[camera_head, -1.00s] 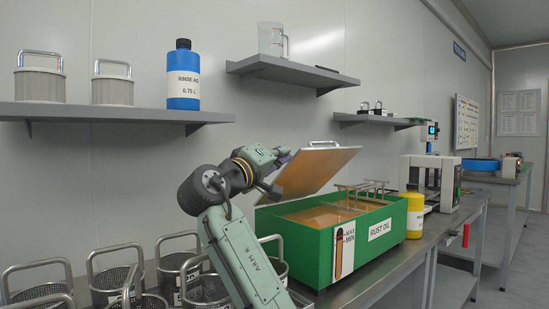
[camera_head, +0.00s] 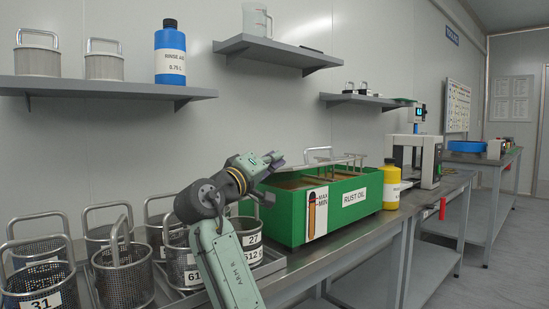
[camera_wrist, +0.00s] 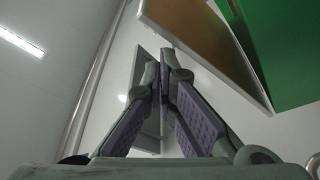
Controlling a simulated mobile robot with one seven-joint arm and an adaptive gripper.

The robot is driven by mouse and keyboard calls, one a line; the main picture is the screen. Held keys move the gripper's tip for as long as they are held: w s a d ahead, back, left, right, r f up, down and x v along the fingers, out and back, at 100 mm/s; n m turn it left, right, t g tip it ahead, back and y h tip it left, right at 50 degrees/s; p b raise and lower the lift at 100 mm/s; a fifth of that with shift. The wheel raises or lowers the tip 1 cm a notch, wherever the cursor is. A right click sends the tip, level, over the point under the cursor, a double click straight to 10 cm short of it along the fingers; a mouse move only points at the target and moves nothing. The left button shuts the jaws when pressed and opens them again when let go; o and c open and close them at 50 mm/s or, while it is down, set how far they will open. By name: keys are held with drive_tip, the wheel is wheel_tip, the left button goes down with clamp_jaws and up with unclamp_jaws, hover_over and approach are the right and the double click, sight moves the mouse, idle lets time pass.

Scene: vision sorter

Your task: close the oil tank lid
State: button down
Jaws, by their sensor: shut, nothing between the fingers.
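The green oil tank (camera_head: 340,207), labelled RUST OIL, stands on the metal bench. Its lid (camera_head: 318,166) is tilted at a low angle over the tank, seen nearly edge-on, with a metal handle (camera_head: 318,151) on top. A gap with brownish oil shows under it. My gripper (camera_head: 277,159) is at the lid's left end, close to it; contact cannot be told. In the wrist view my gripper (camera_wrist: 163,68) is shut and empty, with the lid's brown underside (camera_wrist: 195,30) and the green tank wall (camera_wrist: 285,45) beyond.
Several mesh baskets (camera_head: 122,274) stand left of the tank, close to my arm. A yellow bottle (camera_head: 391,188) stands at the tank's right end. A shelf above holds a blue bottle (camera_head: 170,55) and metal canisters. A press-like machine (camera_head: 425,165) stands further right.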

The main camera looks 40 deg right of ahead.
drive_tip(key=shift+a, duration=0.1)
idle(0.3)
drive_tip(key=v, duration=1.2)
drive_tip(key=shift+s+f, duration=0.15)
